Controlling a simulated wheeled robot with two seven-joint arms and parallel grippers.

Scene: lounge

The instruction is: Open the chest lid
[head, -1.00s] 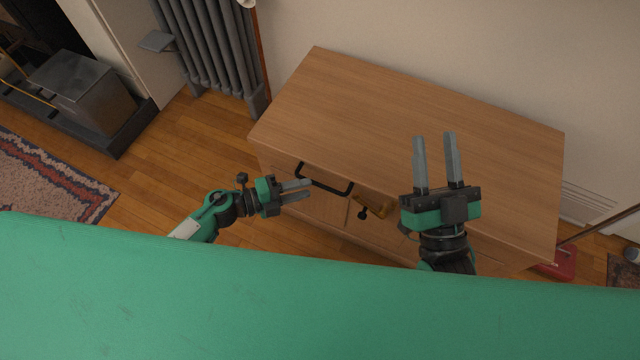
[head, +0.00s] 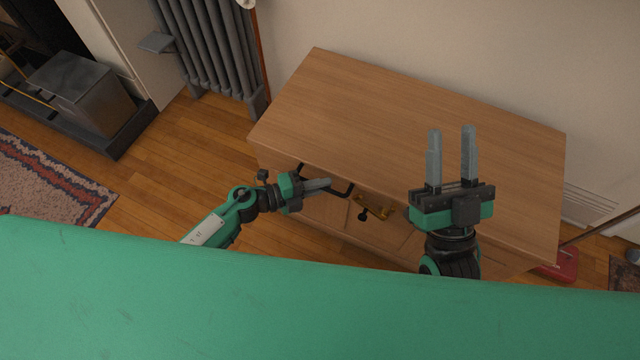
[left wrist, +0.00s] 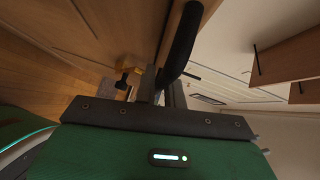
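The chest (head: 420,110) is a wooden box with a flat, closed lid. A black bar handle (head: 343,192) is on its front, near the lid's edge; it also shows as a thick dark bar in the left wrist view (left wrist: 182,40). A brass latch (head: 375,208) with a black knob sits right of the handle. My left gripper (head: 322,184) is at the handle, its fingers close together and the bar between them in the left wrist view; the exact contact is partly hidden. My right gripper (head: 452,150) is open and empty above the lid's front right part.
A grey radiator (head: 215,50) stands behind left of the chest against the wall. A metal box (head: 85,85) on a dark hearth and a patterned rug (head: 50,180) lie at the left. Wooden floor (head: 160,160) is clear left of the chest.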

